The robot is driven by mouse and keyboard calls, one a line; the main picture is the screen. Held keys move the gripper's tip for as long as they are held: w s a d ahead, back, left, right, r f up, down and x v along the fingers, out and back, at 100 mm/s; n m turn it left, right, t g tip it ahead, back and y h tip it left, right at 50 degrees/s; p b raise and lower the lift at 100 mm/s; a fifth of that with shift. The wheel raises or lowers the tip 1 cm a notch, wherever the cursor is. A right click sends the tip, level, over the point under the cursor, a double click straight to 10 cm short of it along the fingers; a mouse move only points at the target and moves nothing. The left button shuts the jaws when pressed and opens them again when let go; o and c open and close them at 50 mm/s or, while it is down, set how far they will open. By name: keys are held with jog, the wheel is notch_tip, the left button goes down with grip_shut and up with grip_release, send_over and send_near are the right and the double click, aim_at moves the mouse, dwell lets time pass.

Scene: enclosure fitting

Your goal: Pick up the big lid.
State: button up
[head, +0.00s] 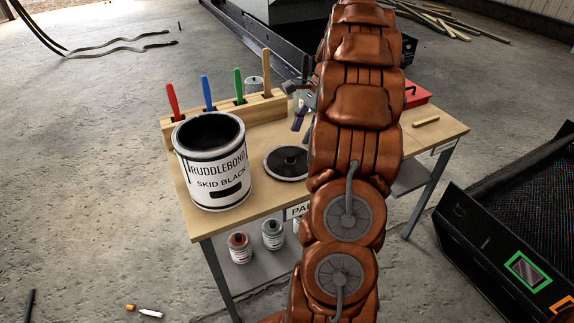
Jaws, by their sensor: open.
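The big lid (276,163) appears as a round black disc with a pale rim and a small raised middle. It lies flat on the wooden table, just right of a large open paint can (217,168) labelled "SKID BLACK". My arm hides a little of the lid's right edge. My gripper (299,94) shows only in part, as grey pieces left of my arm. It is open, behind the lid toward the back of the table and apart from it. Its far side is hidden by my arm.
A wooden rack (225,115) holds several coloured handles behind the can. A red box (416,95) and a wood strip (426,122) are on the right.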

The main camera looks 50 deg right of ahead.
aim_at(291, 154)
jog(key=shift+w+x, duration=0.15)
jog(key=shift+x, duration=1.8)
jog(key=shift+w+x, duration=0.15)
jog(key=shift+x, duration=1.75)
jog(key=shift+c, duration=0.3)
grip_shut()
